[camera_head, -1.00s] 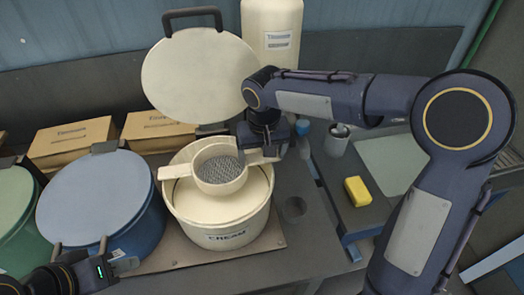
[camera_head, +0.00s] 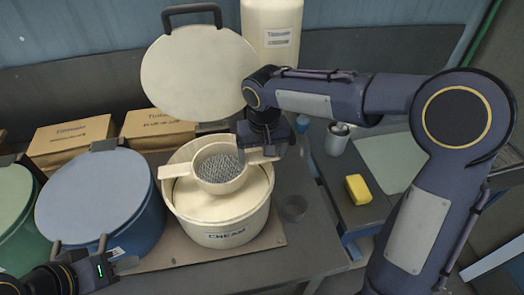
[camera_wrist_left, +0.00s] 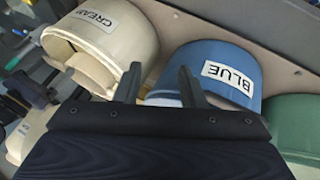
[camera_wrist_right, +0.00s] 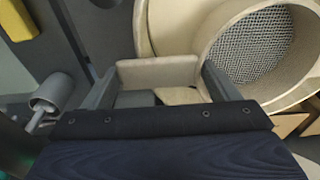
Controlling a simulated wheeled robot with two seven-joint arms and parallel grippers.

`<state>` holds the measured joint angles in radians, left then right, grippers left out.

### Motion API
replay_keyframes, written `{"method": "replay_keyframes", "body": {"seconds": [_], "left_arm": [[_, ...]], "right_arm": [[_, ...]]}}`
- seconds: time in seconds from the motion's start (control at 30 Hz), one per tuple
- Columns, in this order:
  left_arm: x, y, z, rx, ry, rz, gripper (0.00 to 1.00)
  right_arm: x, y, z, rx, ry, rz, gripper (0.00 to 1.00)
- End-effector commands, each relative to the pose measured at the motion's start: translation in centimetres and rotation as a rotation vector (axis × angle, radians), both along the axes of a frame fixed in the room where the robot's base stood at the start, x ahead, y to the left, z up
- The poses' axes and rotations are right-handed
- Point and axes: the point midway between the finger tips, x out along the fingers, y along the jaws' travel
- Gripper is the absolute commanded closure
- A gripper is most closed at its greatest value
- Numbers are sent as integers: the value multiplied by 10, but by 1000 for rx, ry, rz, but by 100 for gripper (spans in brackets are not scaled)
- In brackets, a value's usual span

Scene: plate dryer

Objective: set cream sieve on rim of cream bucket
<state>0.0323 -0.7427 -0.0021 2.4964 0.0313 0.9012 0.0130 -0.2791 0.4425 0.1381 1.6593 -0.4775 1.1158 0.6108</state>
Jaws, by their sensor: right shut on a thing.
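The cream sieve (camera_head: 218,168) has a round mesh bowl and two flat handles. It is at the mouth of the cream bucket (camera_head: 222,232), with its left handle over the bucket's left rim. Whether the handles touch the rim, I cannot tell. The bucket's round lid (camera_head: 198,78) stands raised behind it. My right gripper (camera_head: 262,155) is shut on the sieve's right handle; the handle (camera_wrist_right: 158,70) shows between its fingers in the right wrist view. My left gripper (camera_wrist_left: 158,84) is open and empty, low at the left in the head view, in front of the blue bucket (camera_wrist_left: 215,72).
The blue bucket has its lid (camera_head: 93,195) shut, with a green bucket (camera_head: 15,220) to its left. Cardboard boxes (camera_head: 72,142) stand behind.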

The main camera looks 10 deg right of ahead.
Motion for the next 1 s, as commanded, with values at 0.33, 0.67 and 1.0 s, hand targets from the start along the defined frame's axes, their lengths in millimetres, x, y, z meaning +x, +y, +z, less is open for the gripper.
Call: {"method": "replay_keyframes", "body": {"seconds": [0.33,0.67,1.0], "left_arm": [[0,0,0,0,0,0,64],[0,0,15,0,0,0,64],[0,0,59,0,0,0,64]], "right_arm": [[0,0,0,0,0,1,0],[0,0,18,1,-1,1,0],[0,0,74,0,-2,0,0]]}}
